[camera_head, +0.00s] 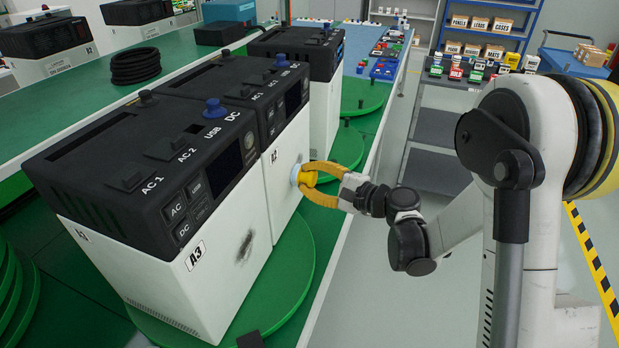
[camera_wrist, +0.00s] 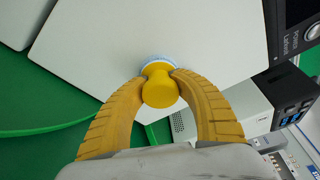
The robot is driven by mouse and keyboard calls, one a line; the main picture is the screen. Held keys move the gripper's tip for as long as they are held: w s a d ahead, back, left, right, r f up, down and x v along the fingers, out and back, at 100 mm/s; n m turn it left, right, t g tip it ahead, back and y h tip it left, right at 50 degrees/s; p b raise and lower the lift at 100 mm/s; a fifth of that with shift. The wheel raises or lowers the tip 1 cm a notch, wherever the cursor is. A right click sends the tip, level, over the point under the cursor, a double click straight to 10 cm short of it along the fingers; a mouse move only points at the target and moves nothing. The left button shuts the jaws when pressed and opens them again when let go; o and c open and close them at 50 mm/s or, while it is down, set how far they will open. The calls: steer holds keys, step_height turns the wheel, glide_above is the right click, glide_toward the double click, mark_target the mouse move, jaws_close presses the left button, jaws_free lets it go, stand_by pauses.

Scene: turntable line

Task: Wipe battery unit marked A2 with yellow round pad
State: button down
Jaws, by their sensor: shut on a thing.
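The middle battery unit (camera_head: 285,195) has a black top and a white body; its small label (camera_head: 274,156) seems to read A2. My gripper (camera_head: 308,176) has yellow fingers shut on the knob of the yellow round pad (camera_head: 297,174). The pad's pale disc appears to rest against the unit's white side face. In the wrist view, the fingers close around the yellow knob (camera_wrist: 160,88), with the white panel (camera_wrist: 150,35) behind it. No smudge shows on the visible part of this panel; the area under the pad is hidden.
The nearer unit A3 (camera_head: 170,270) has a dark smudge on its white side. Another unit (camera_head: 325,110) stands beyond. Green turntables (camera_head: 300,265) lie under the units. A green bench (camera_head: 90,105) runs behind; the grey floor (camera_head: 375,290) at right is open.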

mark_target(305, 159)
steer(key=shift+w, duration=0.1)
steer(key=shift+w+d, duration=0.4)
steer(key=shift+w, duration=0.65)
steer(key=shift+w+d, duration=0.4)
steer(key=shift+w, duration=0.7)
steer(key=shift+w+d, duration=0.4)
steer(key=shift+w, duration=0.65)
steer(key=shift+s+a, duration=0.45)
steer(key=shift+s, duration=0.65)
steer(key=shift+s+a, duration=0.4)
steer(key=shift+s, duration=0.75)
steer(key=shift+s+a, duration=0.45)
steer(key=shift+s, duration=0.65)
steer(key=shift+w+d, duration=0.4)
steer(key=shift+w, duration=0.75)
steer(key=shift+w+d, duration=0.4)
steer(key=shift+w, duration=0.7)
steer(key=shift+w+d, duration=0.4)
steer(key=shift+w, duration=0.75)
steer(key=shift+s, duration=0.1)
steer(key=shift+s+a, duration=0.35)
steer(key=shift+s, duration=0.75)
steer(key=shift+s+a, duration=0.4)
steer(key=shift+s, duration=0.7)
steer(key=shift+s+a, duration=0.35)
steer(key=shift+s, duration=0.75)
